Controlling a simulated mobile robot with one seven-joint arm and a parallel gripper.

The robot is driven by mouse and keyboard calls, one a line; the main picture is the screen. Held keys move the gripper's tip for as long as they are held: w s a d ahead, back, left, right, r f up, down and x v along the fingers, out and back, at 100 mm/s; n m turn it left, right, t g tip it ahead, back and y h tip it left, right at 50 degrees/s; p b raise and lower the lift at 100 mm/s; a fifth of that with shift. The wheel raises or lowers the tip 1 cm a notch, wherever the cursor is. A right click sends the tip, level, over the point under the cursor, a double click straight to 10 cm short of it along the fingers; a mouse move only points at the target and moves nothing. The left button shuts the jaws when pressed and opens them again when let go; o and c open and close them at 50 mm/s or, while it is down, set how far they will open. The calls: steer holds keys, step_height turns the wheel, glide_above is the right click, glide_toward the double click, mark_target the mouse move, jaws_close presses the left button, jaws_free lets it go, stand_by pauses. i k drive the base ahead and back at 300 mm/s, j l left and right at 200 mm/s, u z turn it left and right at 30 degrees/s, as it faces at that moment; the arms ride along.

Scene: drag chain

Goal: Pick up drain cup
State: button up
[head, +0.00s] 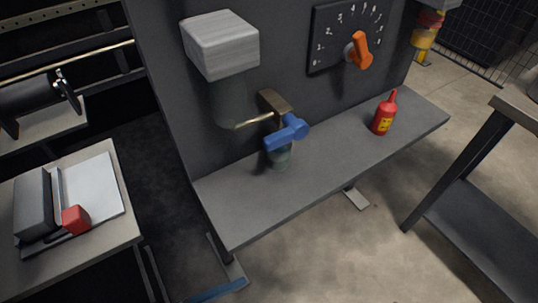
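My gripper is not in view.
A red bottle (383,117) stands on the shelf to the right. A grey block (220,45) and a dial with an orange knob (358,50) are on the panel. The shelf front is clear.

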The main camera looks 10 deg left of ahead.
mark_target(278, 160)
steer(key=i+j, duration=0.65)
steer(key=j, duration=0.15)
